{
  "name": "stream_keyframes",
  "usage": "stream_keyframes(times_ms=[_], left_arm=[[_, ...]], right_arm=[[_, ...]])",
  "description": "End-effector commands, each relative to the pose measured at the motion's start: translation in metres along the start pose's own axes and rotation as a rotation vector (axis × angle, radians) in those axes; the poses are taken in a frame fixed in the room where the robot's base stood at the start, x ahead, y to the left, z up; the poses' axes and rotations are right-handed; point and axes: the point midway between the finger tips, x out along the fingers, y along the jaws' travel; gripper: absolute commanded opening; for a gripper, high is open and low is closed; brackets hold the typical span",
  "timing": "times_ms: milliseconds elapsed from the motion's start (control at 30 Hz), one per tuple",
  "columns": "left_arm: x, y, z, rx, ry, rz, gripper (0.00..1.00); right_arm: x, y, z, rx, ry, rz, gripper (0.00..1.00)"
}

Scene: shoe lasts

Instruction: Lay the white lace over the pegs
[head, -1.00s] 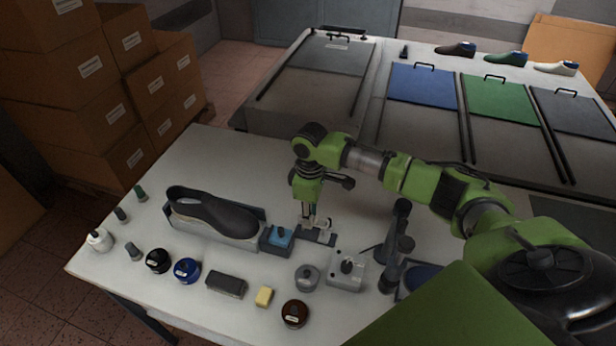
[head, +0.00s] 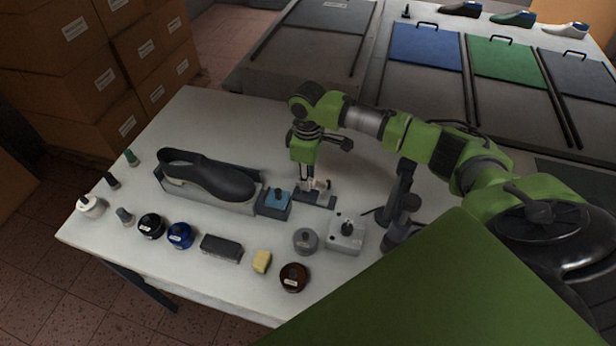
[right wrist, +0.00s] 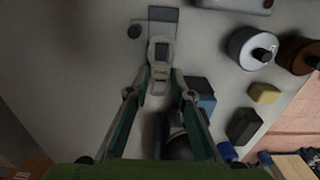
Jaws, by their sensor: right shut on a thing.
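My right gripper (head: 307,186) points down at the middle of the white table. It is shut on a small pale thing (head: 321,185) beside a dark flat block (head: 316,200). In the right wrist view the pale thing (right wrist: 160,55), with a dark window and small lettering, sits between the fingertips (right wrist: 163,88). I cannot tell whether it is the white lace. Small upright peg-like pieces stand at the table's left: one green (head: 130,157), one dark (head: 112,180) and one grey (head: 124,216). I cannot tell whether these are the pegs. My left gripper is not in view.
A black shoe (head: 205,174) in a grey holder and a blue-topped block (head: 274,203) stand left of the gripper. Several jars, a dark brush-like block (head: 221,248) and a yellow block (head: 262,261) line the front. A grey knobbed box (head: 346,234) stands right.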

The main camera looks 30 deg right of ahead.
Motion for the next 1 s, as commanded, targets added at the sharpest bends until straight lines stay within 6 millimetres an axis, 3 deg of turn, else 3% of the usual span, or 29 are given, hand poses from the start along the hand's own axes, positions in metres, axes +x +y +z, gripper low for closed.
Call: stream_keyframes(times_ms=[167,400,633,1000], left_arm=[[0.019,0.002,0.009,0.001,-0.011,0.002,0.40],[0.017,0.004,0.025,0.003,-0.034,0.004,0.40],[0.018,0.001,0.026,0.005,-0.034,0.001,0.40],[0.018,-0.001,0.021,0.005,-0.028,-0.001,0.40]], right_arm=[[0.017,0.000,0.000,0.000,0.000,0.001,0.13],[0.033,-0.001,0.000,0.002,-0.001,-0.002,0.13],[0.044,0.000,0.000,0.000,0.000,-0.001,0.13],[0.045,0.000,0.000,0.001,0.000,-0.001,0.13]])
